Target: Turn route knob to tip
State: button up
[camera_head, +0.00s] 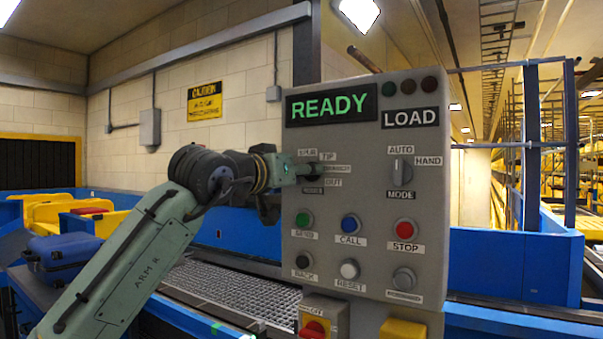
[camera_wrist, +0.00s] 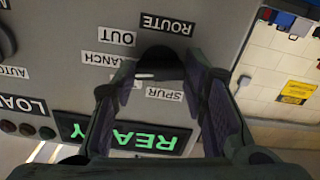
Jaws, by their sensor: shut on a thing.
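The route knob (camera_wrist: 160,62) is a dark round knob on the face of the grey control panel (camera_head: 365,255). In the wrist view, turned upside down, it lies between the fingertips of my gripper (camera_wrist: 162,74), which is shut on it. In the head view my gripper (camera_head: 294,171) reaches the knob from the left and hides most of it. Around the knob are the labels SPUR, TIP (camera_head: 328,155), BRANCH, OUT and, below it, ROUTE.
The panel display (camera_head: 330,106) reads READY, with a LOAD plate (camera_head: 410,117) beside it. The mode knob (camera_head: 402,171) is close to the right. Several push buttons lie below, including a blue one (camera_head: 349,224). A mesh conveyor (camera_head: 235,290) runs behind the panel.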

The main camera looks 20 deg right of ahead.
jog(key=shift+c, duration=1.2)
jog(key=shift+n, duration=3.9)
jog(key=o, duration=1.2)
jog(key=shift+c, duration=0.2)
